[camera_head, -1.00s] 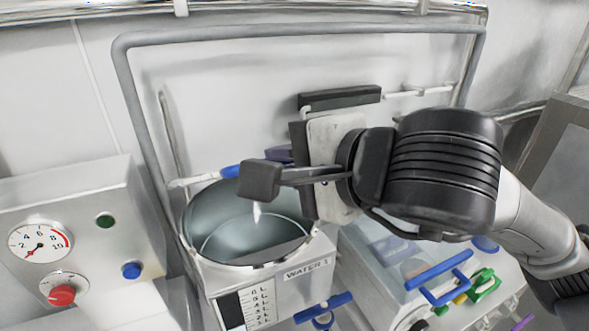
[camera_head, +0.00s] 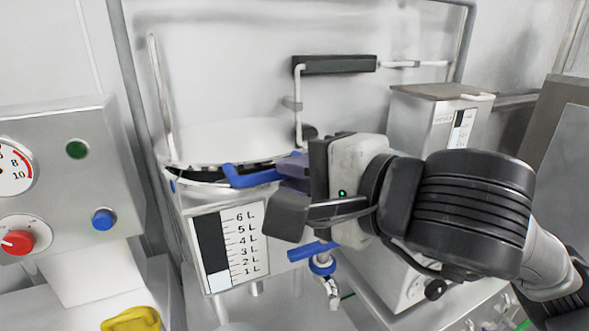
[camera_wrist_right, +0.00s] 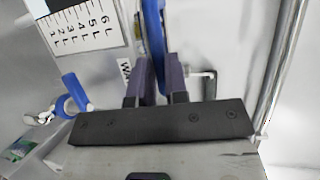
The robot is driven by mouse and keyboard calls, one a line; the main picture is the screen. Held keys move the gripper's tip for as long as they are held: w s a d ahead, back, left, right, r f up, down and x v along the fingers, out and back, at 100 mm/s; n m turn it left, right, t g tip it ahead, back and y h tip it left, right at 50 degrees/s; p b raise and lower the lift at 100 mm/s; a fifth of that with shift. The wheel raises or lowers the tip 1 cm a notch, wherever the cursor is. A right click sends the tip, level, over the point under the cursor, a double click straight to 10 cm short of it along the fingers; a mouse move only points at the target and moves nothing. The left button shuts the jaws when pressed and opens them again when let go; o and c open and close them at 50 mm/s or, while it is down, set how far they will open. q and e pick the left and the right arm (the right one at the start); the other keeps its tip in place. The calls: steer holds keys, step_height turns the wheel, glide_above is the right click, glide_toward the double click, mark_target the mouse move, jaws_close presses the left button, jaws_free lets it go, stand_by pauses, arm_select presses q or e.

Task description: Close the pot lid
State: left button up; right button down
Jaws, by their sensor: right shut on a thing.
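The pot (camera_head: 182,225) is a metal vessel with a litre scale on its front, left of centre in the head view. Its pale round lid (camera_head: 235,138) lies over its mouth, with a narrow dark gap at the front rim. A blue handle (camera_head: 250,178) sticks out at the lid's front edge. My right gripper (camera_head: 291,180) is shut on this handle from the right. In the right wrist view, the blue handle (camera_wrist_right: 153,30) runs between the purple fingers of the gripper (camera_wrist_right: 158,80). The pot's inside is hidden. My left gripper is not in view.
A panel with a gauge (camera_head: 14,168), a red knob (camera_head: 17,241) and a blue button (camera_head: 104,219) stands at left. A blue-handled tap (camera_head: 322,265) sits at the pot's lower right. Another metal container (camera_head: 418,122) stands behind my right arm. A yellow object (camera_head: 132,320) is at bottom left.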

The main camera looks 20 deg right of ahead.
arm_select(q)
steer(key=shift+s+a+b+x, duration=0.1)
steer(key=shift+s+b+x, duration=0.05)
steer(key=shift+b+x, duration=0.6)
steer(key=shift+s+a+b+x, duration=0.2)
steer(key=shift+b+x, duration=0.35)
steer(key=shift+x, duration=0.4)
arm_select(e)
steer(key=shift+w+f, duration=0.15)
steer(key=shift+f, duration=2.05)
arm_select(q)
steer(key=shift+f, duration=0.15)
arm_select(e)
steer(key=c, duration=1.6)
jaws_free()
steer(key=o, duration=0.5)
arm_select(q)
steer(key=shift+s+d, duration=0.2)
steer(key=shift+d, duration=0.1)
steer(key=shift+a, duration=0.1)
arm_select(e)
steer(key=shift+s+r, duration=0.15)
steer(key=shift+s, duration=0.1)
